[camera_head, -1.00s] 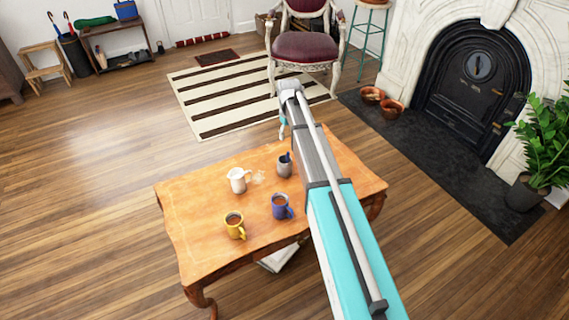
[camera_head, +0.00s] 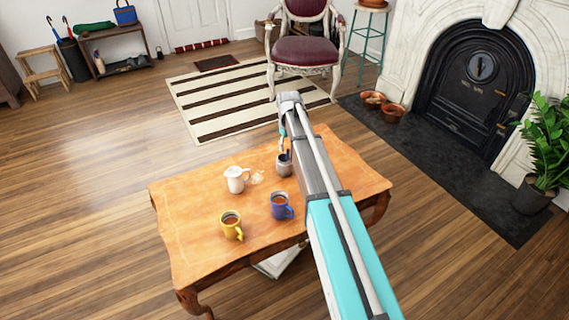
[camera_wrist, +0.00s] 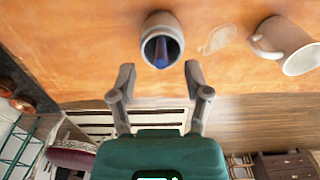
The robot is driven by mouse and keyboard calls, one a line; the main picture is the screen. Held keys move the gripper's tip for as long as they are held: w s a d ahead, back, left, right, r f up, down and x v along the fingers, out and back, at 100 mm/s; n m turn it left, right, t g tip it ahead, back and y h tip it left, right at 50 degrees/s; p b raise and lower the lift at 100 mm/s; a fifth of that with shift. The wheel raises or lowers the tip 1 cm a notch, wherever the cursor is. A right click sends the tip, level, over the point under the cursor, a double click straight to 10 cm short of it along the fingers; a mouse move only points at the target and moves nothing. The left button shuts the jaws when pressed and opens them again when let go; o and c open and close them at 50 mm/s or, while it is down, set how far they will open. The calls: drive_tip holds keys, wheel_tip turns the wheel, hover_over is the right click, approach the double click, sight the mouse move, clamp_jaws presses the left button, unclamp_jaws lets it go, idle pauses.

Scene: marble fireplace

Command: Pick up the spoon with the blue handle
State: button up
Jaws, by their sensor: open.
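The blue handle of the spoon (camera_wrist: 161,53) sticks up out of a grey cup (camera_wrist: 152,22) in the wrist view; the spoon's lower part is hidden inside the cup. In the head view the grey cup (camera_head: 284,168) stands on the wooden table, with the blue handle (camera_head: 288,155) showing at its rim. My gripper (camera_wrist: 159,72) is open and empty in the wrist view, its two fingers apart, with the cup's mouth just beyond and between the fingertips. In the head view my gripper (camera_head: 283,145) is above the cup, partly hidden by my arm.
On the table (camera_head: 190,215) stand a white pitcher (camera_head: 235,180), a blue mug (camera_head: 279,207) and a yellow mug (camera_head: 231,225), left of and in front of the cup. A pale spill (camera_head: 257,178) lies between pitcher and cup. A chair (camera_head: 305,48) is behind.

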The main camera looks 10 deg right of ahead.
sight(288, 156)
drive_tip(key=shift+f, duration=0.2)
idle(0.3)
drive_tip(key=shift+a+f+b, duration=0.1)
drive_tip(key=shift+f+b, duration=2.45)
drive_tip(key=shift+b, duration=0.05)
drive_tip(key=shift+c, duration=0.3)
clamp_jaws()
